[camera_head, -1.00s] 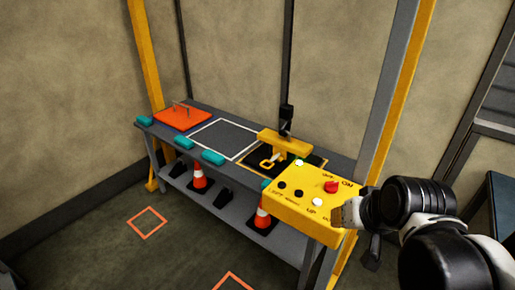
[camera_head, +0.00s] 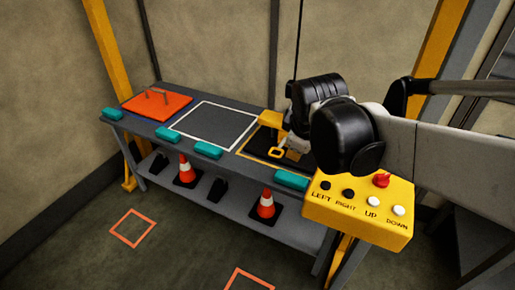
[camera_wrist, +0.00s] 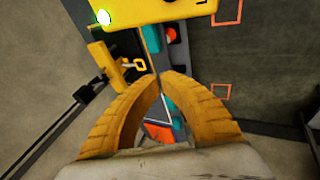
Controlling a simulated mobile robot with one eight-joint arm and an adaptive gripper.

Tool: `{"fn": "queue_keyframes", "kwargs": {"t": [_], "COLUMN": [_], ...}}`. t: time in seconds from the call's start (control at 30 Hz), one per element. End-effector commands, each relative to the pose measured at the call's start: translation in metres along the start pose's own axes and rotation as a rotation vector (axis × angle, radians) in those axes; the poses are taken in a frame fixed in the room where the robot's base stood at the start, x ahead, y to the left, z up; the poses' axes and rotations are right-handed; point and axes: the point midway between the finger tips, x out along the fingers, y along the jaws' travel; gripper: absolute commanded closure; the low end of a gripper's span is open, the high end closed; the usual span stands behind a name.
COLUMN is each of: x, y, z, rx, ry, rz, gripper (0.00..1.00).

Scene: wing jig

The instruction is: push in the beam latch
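The yellow beam (camera_head: 270,119) sits over a black mat on the bench, partly hidden by my arm in the head view. A small yellow loop (camera_head: 276,153), apparently the beam latch handle, sticks out at its front. The beam (camera_wrist: 104,64) and loop (camera_wrist: 134,65) show left of my fingertips in the wrist view. My gripper (camera_wrist: 162,76) has its ribbed orange fingers together at the tips, with nothing seen held. In the head view my wrist is close to the right of the beam and hides the fingertips. I cannot tell whether they touch the latch.
A yellow button box (camera_head: 357,211) hangs at front right, close to my arm. An orange plate with a handle (camera_head: 156,104) lies on the bench's left end. Teal blocks (camera_head: 208,150) line the front edge. Cones (camera_head: 266,204) stand on the lower shelf.

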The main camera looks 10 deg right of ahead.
Motion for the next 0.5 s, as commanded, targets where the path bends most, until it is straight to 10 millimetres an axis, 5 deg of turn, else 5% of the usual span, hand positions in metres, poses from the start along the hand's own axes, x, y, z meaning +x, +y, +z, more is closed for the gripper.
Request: {"fn": "queue_keyframes", "kwargs": {"t": [0.23, 0.5], "x": [0.088, 0.214], "y": [0.037, 0.040], "z": [-0.055, -0.098], "rx": [-0.572, -1.212], "ry": [-0.078, -0.153], "rz": [-0.038, -0.124], "gripper": [1.00, 1.00]}}
